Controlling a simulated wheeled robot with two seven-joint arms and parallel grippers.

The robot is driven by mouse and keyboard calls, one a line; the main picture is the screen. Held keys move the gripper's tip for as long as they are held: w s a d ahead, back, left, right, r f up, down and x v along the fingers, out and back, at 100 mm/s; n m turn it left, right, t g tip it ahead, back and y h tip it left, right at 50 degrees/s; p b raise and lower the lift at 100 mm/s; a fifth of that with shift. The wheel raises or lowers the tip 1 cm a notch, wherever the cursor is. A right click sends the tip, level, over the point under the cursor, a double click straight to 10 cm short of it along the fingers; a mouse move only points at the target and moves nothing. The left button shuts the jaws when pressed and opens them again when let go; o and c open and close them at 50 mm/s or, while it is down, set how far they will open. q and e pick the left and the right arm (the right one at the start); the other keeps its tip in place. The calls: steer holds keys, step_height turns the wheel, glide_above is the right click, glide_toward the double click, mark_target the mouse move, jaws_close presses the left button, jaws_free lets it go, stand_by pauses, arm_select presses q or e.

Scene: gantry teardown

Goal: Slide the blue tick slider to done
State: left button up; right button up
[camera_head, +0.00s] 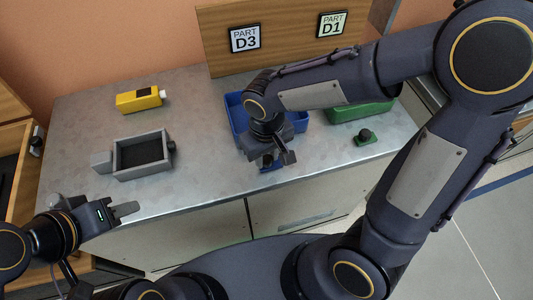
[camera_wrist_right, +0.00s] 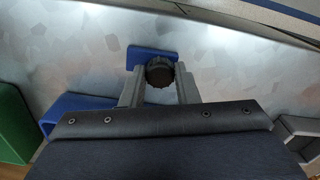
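The blue tick slider (camera_head: 268,168) is a small blue plate with a dark round knob near the front edge of the metal bench. In the right wrist view the blue plate (camera_wrist_right: 138,58) lies flat, with the black ribbed knob (camera_wrist_right: 160,71) on it. My right gripper (camera_head: 277,160) is over it, pointing down, its grey fingers on either side of the knob; whether they touch it I cannot tell. In the head view the gripper hides most of the slider. My left gripper (camera_head: 92,206) is empty at the bench's front left, its fingers apart.
A grey box (camera_head: 142,156) and a yellow device (camera_head: 140,100) are on the left. A wooden panel (camera_head: 285,45) carries labels D3 and D1.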

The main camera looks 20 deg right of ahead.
jaws_close()
steer(key=d, duration=0.4)
steer(key=shift+w+d, duration=0.1)
steer(key=shift+d, duration=0.35)
steer(key=o, duration=0.8)
jaws_free()
steer(key=shift+d, duration=0.1)
step_height(320, 180, up, 8)
steer(key=shift+f+p, duration=0.1)
steer(key=shift+p, duration=0.65)
